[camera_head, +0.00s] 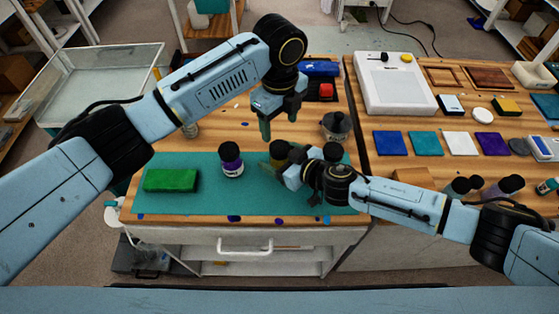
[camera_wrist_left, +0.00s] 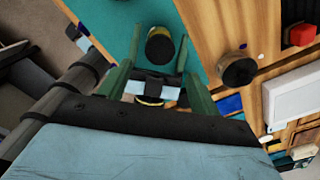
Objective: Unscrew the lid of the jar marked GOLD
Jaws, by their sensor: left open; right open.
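The GOLD jar (camera_head: 278,151), with a dark lid and a yellow-gold band, stands upright on the teal mat (camera_head: 205,201). In the left wrist view a dark-lidded jar with yellow on its side (camera_wrist_left: 160,46), apparently the same one, lies beyond the fingertips. My left gripper (camera_head: 278,118) is open and empty, pointing down above and behind the jar, apart from it. My right gripper (camera_head: 283,164) is open, low at the jar's right front side. It hides the jar's lower part, and I cannot tell whether its fingers touch or straddle it.
A purple-labelled jar (camera_head: 231,160) and a green block (camera_head: 170,180) stand left on the mat. Another dark-lidded jar (camera_head: 332,152) stands right, close to my right wrist. A dark lidded pot (camera_head: 336,126) stands behind. The mat's front left is clear.

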